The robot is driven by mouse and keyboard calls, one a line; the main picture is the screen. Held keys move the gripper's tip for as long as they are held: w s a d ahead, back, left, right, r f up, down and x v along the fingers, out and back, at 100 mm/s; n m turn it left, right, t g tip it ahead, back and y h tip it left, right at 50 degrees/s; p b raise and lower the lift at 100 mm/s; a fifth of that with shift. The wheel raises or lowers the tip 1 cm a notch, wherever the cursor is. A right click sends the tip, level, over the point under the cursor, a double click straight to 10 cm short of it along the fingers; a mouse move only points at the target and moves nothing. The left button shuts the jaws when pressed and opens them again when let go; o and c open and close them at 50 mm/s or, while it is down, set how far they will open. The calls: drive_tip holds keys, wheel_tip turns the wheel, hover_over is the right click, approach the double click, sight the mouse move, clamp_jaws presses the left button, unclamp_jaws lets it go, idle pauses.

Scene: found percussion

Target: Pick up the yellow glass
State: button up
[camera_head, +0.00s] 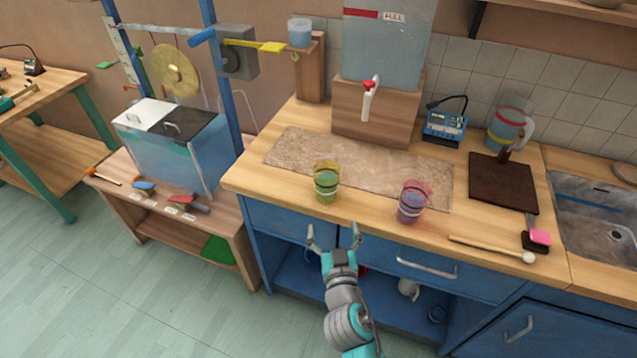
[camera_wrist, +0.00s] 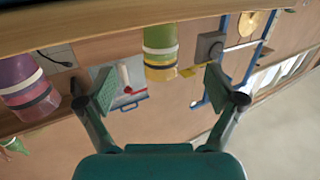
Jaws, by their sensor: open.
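The yellow glass (camera_head: 326,182) stands upright on the wooden counter near its front edge, at the edge of a tan mat. It has several coloured bands. My gripper (camera_head: 334,237) is open and empty, in front of the counter and apart from the glass. In the wrist view, which looks upside down, the yellow glass (camera_wrist: 160,50) shows beyond and between the fingers of my gripper (camera_wrist: 162,90). A pink-purple glass (camera_head: 413,202) stands to the right on the counter, and it also shows at the left of the wrist view (camera_wrist: 28,88).
The tan mat (camera_head: 290,150) lies behind the glasses. A water tank (camera_head: 388,40) with a red-handled tap stands behind on a wooden block (camera_head: 350,110). A mallet (camera_head: 490,249) lies right of the pink glass. Blue drawers (camera_head: 420,258) front the counter.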

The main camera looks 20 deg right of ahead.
sight(327, 193)
drive_tip(key=w, duration=0.2)
drive_tip(key=w+r, duration=0.1)
drive_tip(key=w, duration=0.3)
drive_tip(key=shift+w+d+r, duration=0.1)
drive_tip(key=shift+w+r, duration=0.15)
drive_tip(key=shift+r, duration=0.05)
drive_tip(key=shift+w+d, duration=0.3)
drive_tip(key=shift+w, duration=0.75)
drive_tip(key=shift+w+d, duration=0.35)
drive_tip(key=shift+w, duration=0.65)
drive_tip(key=shift+w+d, duration=0.3)
drive_tip(key=shift+w, duration=0.75)
drive_tip(key=c, duration=1.6)
